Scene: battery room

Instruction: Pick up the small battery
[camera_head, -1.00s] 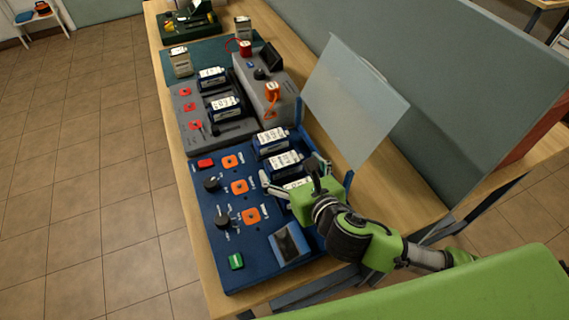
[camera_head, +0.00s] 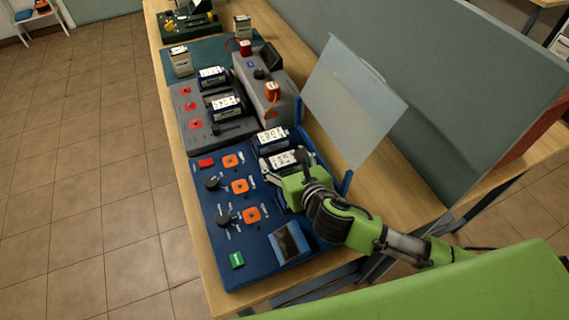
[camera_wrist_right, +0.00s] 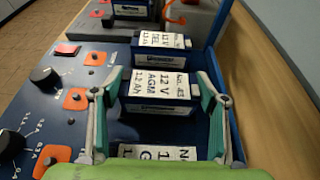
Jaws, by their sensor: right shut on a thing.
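A small dark blue battery with a white top label reading 12 V AGM 1.2 Ah stands in the middle of the row in the blue charger panel (camera_head: 205,238). This battery (camera_head: 284,159) shows in the wrist view (camera_wrist_right: 160,88) between the two fingers. My right gripper (camera_wrist_right: 158,80) is shut on it, one finger against each end; in the head view the right gripper (camera_head: 286,165) comes over it from the near right. A similar battery (camera_wrist_right: 160,42) is just behind, and another (camera_wrist_right: 158,153) is in front, mostly hidden by the gripper. My left gripper is not in view.
A clear upright panel (camera_head: 352,105) stands close to the right of the blue charger. A grey charger (camera_head: 205,130) with more batteries is behind it, with a grey unit (camera_head: 265,88) bearing orange and red plugs. Bare wooden bench top (camera_head: 390,185) lies at the right.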

